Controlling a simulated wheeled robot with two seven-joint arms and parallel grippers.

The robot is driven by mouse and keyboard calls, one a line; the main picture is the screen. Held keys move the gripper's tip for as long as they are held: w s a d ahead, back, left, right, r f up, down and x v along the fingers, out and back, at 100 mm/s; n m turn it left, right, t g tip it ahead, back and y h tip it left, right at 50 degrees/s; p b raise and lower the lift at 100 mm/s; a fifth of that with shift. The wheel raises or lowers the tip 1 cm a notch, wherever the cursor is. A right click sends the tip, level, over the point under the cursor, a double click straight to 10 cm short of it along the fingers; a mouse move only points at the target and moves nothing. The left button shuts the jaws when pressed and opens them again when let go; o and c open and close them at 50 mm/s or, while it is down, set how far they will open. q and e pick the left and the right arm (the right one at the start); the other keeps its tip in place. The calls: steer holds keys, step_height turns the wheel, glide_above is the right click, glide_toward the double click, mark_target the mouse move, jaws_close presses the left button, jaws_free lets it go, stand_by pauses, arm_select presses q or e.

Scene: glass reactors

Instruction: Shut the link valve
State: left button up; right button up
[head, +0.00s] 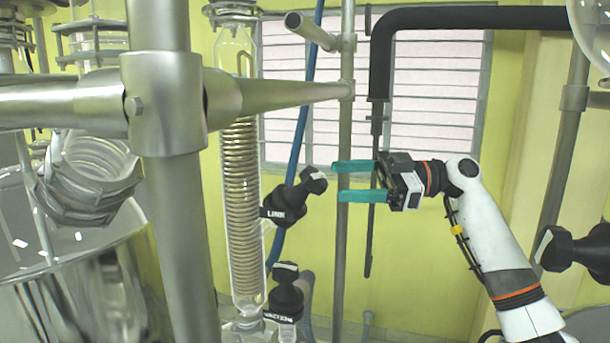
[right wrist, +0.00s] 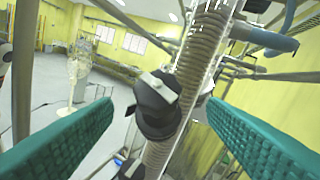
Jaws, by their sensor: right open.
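The link valve (head: 286,204) is a black valve with a "LINK" label on its body, on the right side of the coiled glass column. Its knob (head: 314,180) points up and right toward my right gripper and has a light grey bar across its face. My right gripper (head: 339,181) is open, its two teal fingers level with the knob and just right of it, apparently not touching it. In the right wrist view the link valve (right wrist: 156,104) lies between the open fingers, beyond their tips, with the grey bar tilted. My left gripper is not in view.
A second black valve (head: 285,292) stands below the link valve. Another black valve (head: 580,250) is at the right edge. A metal post (head: 172,220) and crossbar stand at the left; a thin upright pole (head: 343,255) runs near my fingertips.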

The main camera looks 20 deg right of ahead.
mark_target(301, 177)
steer(key=p+x, duration=0.1)
steer(key=x, duration=0.1)
steer(key=p+x, duration=0.1)
steer(key=x, duration=0.2)
steer(key=p+x, duration=0.1)
steer(key=x, duration=0.1)
steer(key=shift+s+a+r, duration=0.2)
steer(key=shift+a+r, duration=0.1)
steer(key=shift+a, duration=0.15)
steer(key=shift+w+a+f, duration=0.2)
steer(key=shift+w+a, duration=0.05)
steer(key=shift+a, duration=0.15)
steer(key=shift+s, duration=0.1)
steer(key=shift+c, duration=1.4)
steer(key=c, duration=0.7)
steer(key=shift+m, duration=0.3)
